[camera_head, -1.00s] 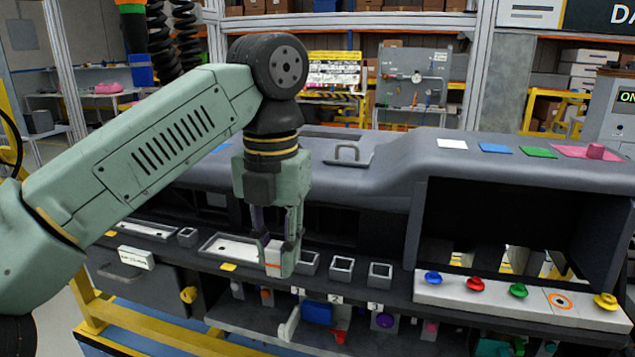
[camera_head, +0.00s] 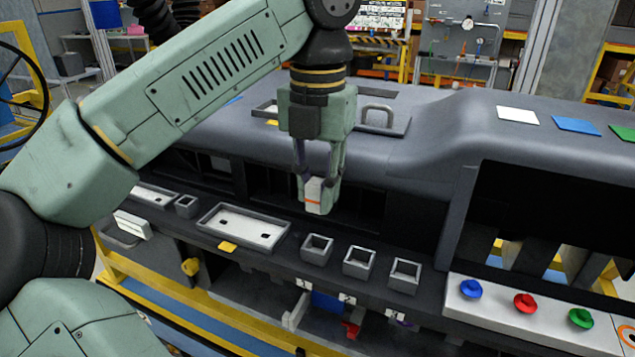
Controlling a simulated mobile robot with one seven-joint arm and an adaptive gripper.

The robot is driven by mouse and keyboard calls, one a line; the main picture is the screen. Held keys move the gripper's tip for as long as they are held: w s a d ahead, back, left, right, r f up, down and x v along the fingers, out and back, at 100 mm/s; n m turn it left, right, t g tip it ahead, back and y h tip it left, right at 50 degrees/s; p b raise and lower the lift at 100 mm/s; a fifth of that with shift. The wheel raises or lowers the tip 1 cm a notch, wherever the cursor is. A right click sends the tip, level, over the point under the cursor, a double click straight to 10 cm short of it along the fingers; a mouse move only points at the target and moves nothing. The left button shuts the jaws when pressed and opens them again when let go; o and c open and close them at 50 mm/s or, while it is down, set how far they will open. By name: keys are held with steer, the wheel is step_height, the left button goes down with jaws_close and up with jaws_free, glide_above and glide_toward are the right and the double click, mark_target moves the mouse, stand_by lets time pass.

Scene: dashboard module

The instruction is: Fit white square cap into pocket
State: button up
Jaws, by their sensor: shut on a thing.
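Three grey square-rimmed pockets stand in a row on the ledge: the left one (camera_head: 317,249), the middle one (camera_head: 360,262) and the right one (camera_head: 404,275). They look empty. In the picture the cap is above the left pocket; how far in front or behind cannot be told.
A shallow rectangular tray (camera_head: 243,228) with a pale floor lies left of the pockets. A smaller square pocket (camera_head: 186,206) is farther left. A white panel with coloured knobs (camera_head: 525,302) stands at the right. The dashboard body (camera_head: 440,130) rises behind the ledge.

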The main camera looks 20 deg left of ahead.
steer(key=shift+f+b, duration=2.1)
steer(key=shift+f, duration=0.8)
steer(key=shift+f+b, duration=0.4)
steer(key=shift+f, duration=0.3)
steer(key=shift+r+p, duration=0.35)
steer(key=shift+r, duration=0.1)
steer(key=shift+f+b, duration=0.35)
steer(key=shift+f, duration=0.2)
stand_by(1.2)
steer(key=shift+r, duration=0.15)
steer(key=shift+r+p, duration=0.4)
steer(key=shift+p, duration=0.1)
steer(key=shift+w, duration=0.1)
stand_by(1.5)
